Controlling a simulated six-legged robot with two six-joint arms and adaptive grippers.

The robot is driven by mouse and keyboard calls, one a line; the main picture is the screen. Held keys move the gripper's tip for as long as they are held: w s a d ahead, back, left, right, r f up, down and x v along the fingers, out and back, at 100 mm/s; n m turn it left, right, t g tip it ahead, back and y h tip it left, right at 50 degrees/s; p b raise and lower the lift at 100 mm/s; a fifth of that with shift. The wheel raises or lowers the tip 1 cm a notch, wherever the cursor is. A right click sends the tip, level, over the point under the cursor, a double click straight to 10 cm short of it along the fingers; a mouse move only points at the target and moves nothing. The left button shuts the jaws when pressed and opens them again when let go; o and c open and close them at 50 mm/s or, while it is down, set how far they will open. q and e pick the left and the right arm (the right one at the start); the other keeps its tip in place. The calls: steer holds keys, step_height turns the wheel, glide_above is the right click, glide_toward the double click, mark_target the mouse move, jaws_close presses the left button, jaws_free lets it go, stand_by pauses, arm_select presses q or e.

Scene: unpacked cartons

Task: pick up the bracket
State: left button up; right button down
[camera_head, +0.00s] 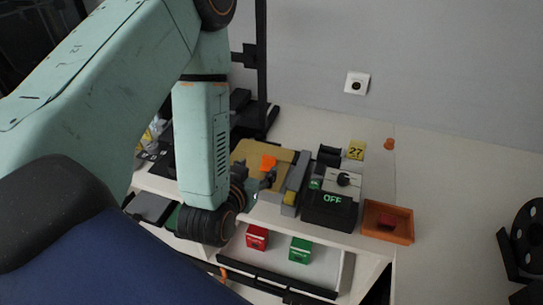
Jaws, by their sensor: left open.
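My left arm comes in from the left and hangs down over the workbench. Its left gripper (264,187) is small and dark in this view, open, beside the tan board (244,151). A small orange piece (268,162) stands on that board just beyond the gripper; it may be the bracket, but its shape is too small to be sure. A black angled piece (329,155) stands farther right, behind the OFF box. I see nothing held in the left gripper. My wrist hides part of the bench. My right gripper is not in view.
A grey and yellow bar (295,180) lies right of the gripper, beside the black OFF box (331,208). An orange tray (388,222) sits at the bench's right end. Red (257,237) and green (301,250) boxes stand on the lower shelf. The bench's back strip is mostly clear.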

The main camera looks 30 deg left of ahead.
mark_target(270, 158)
arm_select(q)
steer(key=shift+w+a, duration=0.15)
steer(key=shift+a, duration=0.05)
steer(key=shift+w+d, duration=0.65)
steer(key=shift+w, duration=0.35)
steer(key=x, duration=0.2)
steer(key=a+p+x, duration=0.1)
steer(key=x, duration=0.2)
steer(key=shift+s, duration=0.15)
steer(key=shift+w+d+f, duration=0.1)
steer(key=shift+w, duration=0.1)
steer(key=shift+w+d, duration=0.1)
steer(key=shift+d, duration=0.25)
steer(key=shift+w+a+f, duration=0.1)
steer(key=shift+a, duration=0.45)
steer(key=c, duration=0.4)
steer(key=shift+d, duration=0.45)
steer(key=c, duration=0.5)
steer(key=shift+a, duration=0.1)
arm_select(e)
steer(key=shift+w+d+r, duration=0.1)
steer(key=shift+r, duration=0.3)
